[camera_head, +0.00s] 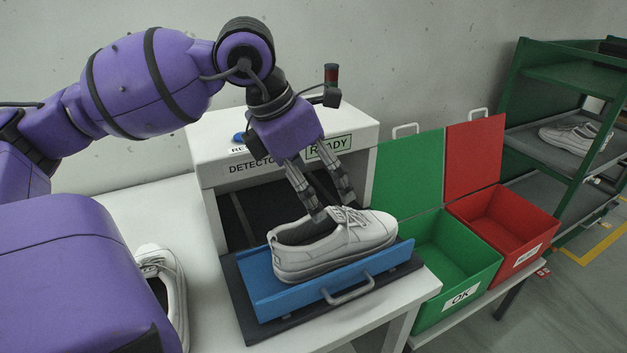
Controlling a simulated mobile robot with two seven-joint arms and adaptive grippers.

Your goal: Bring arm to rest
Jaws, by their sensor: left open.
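My left arm comes in from the left, and its gripper (334,207) is open just above a white shoe (325,247). The fingers reach down by the laces and collar; I cannot tell whether they touch the shoe. The shoe sits upright on a blue tray (355,283) in front of the detector (217,180), its toe to the right. My right gripper is not in view.
A second white shoe (168,282) stands at the left, partly hidden by my arm. An open green OK bin (465,252) and an open red bin (519,218) are at the right. A green rack (520,90) with a shoe (575,137) stands behind.

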